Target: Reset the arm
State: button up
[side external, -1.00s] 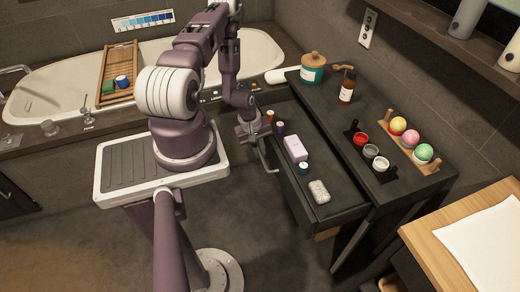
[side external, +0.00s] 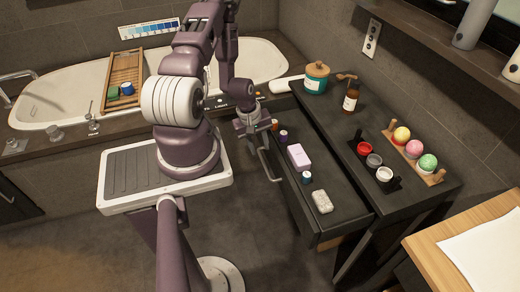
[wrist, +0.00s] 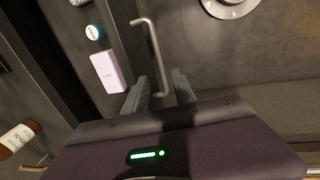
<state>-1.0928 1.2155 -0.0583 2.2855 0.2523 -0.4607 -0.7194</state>
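My gripper (side external: 259,142) hangs over the front of the pulled-out drawer, near its bar handle (side external: 270,167). In the wrist view its two fingers (wrist: 162,88) stand apart, with nothing clearly held between them. The bar handle (wrist: 152,50) shows beyond the fingers, running past them; whether they touch it I cannot tell. The open drawer (side external: 335,222) holds a pink box (side external: 299,156), which also shows in the wrist view (wrist: 107,72), a blue-capped jar (side external: 307,178), a pale speckled bar (side external: 322,201) and small orange and purple bottles (side external: 283,136).
The dark countertop (side external: 345,130) bears a teal jar (side external: 316,78), an amber bottle (side external: 351,97), a rack with colored balls (side external: 414,148) and a holder with small cups (side external: 374,161). A bathtub (side external: 60,90) lies behind. Floor in front of the drawer is clear.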

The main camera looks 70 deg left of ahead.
jog(key=w+d+r+m+y, duration=0.1)
jog(key=w+r+m, duration=0.25)
jog(key=r, duration=0.45)
jog(key=w+r+m, duration=0.2)
jog(key=w+r, duration=0.2)
jog(key=r, duration=0.4)
jog(key=d+r+m+y, duration=0.1)
jog(key=d+r+m, duration=0.1)
jog(key=d+r, duration=0.3)
jog(key=d+r+m, duration=0.2)
jog(key=d+r, duration=0.1)
jog(key=r, duration=0.4)
jog(key=s+d+r+m+t+h, duration=0.2)
jog(key=s+d+r+m, duration=0.6)
jog(key=s+d+r, duration=0.5)
jog(key=shift+s+d+t, duration=0.55)
jog(key=shift+d+t, duration=0.15)
jog(key=shift+d, duration=0.5)
